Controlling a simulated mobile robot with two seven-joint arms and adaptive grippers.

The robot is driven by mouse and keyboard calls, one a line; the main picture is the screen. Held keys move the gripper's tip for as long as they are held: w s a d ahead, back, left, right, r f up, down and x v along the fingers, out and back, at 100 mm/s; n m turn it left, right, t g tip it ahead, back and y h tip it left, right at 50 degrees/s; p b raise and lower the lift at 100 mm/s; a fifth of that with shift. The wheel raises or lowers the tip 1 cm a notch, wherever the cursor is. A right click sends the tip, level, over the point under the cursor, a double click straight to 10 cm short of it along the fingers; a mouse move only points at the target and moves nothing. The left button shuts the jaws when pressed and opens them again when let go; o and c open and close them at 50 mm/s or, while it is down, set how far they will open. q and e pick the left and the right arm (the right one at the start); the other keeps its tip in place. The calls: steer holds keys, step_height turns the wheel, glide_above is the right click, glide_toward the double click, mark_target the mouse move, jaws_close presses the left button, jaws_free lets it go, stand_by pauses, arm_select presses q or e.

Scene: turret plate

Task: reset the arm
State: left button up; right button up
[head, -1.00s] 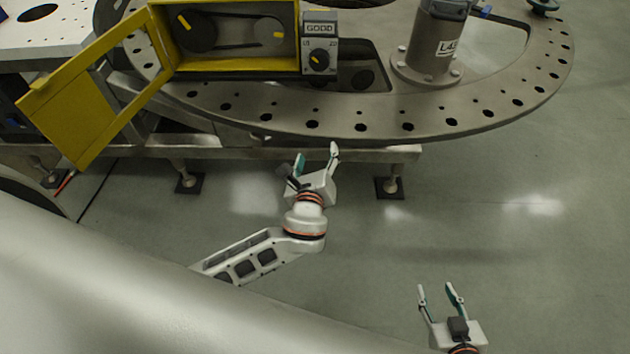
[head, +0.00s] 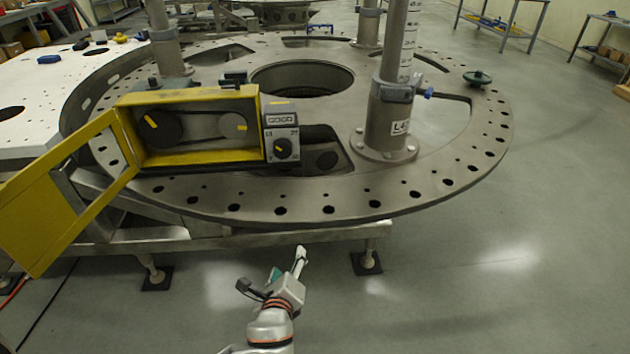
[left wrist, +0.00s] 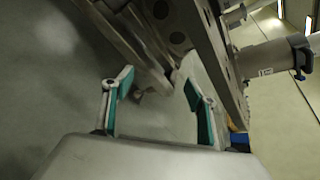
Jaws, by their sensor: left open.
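My left gripper (head: 287,262) is in front of the turret plate's near edge, low in the head view, with its arm coming up from the bottom. Its jaws are open and empty. In the left wrist view both teal-padded fingers (left wrist: 158,100) stand apart with only floor and the plate's frame beyond them. My right gripper is not in the head view now. The round grey turret plate (head: 330,208) with its ring of holes lies beyond my left gripper.
A yellow box (head: 200,157) with its door (head: 50,205) swung open stands on the plate's near left, beside a dial unit (head: 282,135). A post labelled L4 (head: 390,120) rises at right. A steel frame (head: 215,240) supports the plate. The floor at right is clear.

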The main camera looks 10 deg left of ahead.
arm_select(q)
steer(key=s+a+f+n+h, duration=0.1)
steer(key=s+f+n, duration=0.2)
steer(key=s+n, duration=0.3)
steer(key=s+a+f+n+g+h, duration=0.1)
steer(key=s+f+n+h, duration=0.1)
steer(key=s+n, duration=0.4)
steer(key=s+a+f+n+g+h, duration=0.1)
steer(key=s+f+n, duration=0.3)
steer(key=n, duration=0.5)
steer(key=s+a, duration=0.1)
steer(key=s, duration=0.1)
steer(key=shift+s+h, duration=0.3)
